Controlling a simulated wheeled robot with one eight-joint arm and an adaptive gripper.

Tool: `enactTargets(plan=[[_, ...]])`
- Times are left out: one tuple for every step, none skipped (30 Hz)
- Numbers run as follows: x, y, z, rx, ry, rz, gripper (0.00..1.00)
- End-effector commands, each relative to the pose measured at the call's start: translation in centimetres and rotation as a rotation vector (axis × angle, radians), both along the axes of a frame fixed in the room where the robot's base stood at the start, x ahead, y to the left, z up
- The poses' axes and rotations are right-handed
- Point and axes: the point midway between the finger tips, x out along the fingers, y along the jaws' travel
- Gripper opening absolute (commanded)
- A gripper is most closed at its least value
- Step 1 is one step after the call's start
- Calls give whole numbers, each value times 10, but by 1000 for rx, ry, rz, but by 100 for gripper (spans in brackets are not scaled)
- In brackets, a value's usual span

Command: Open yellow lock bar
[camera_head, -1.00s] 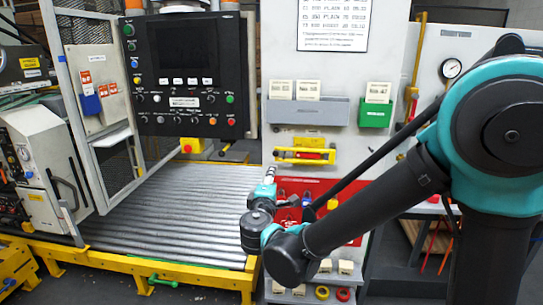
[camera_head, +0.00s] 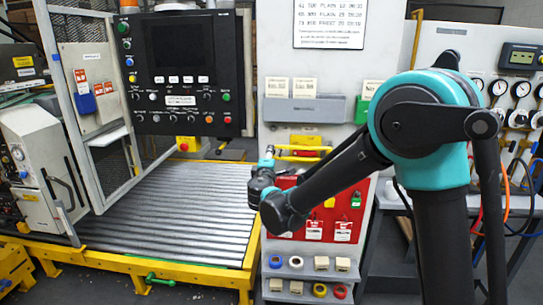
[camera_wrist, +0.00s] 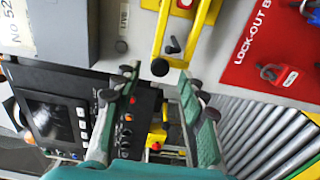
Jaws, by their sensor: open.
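The yellow lock bar (camera_head: 303,148) is mounted on the grey panel (camera_head: 345,85), above the red lock-out board. In the head view my arm partly hides its lower part. It also shows in the wrist view (camera_wrist: 201,20) as a yellow frame with a dark knob and a small dark lever, at the top middle. My gripper (camera_head: 270,151) is at the left end of the bar in the head view.
The red lock-out board (camera_head: 345,222) with padlocks and tags hangs below the bar. A grey holder (camera_head: 310,108) and a green holder (camera_head: 361,112) are above. The black control panel (camera_head: 180,72) and roller conveyor (camera_head: 170,210) lie to the left. Gauges stand at right.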

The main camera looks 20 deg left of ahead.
Motion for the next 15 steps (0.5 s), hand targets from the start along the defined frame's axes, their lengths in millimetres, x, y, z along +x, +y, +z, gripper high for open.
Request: enactTargets(plan=[[6, 1, 0, 0, 0, -1, 42], [9, 2, 0, 0, 0, 0, 42], [13, 3, 0, 0, 0, 0, 42], [15, 4, 0, 0, 0, 0, 42], [17, 4, 0, 0, 0, 0, 42], [19, 4, 0, 0, 0, 0, 42], [20, 4, 0, 0, 0, 0, 42], [20, 5, 0, 0, 0, 0, 42], [21, 5, 0, 0, 0, 0, 42], [21, 5, 0, 0, 0, 0, 42], [21, 5, 0, 0, 0, 0, 42], [21, 5, 0, 0, 0, 0, 42], [21, 5, 0, 0, 0, 0, 42], [21, 5, 0, 0, 0, 1, 42], [21, 5, 0, 0, 0, 1, 42]])
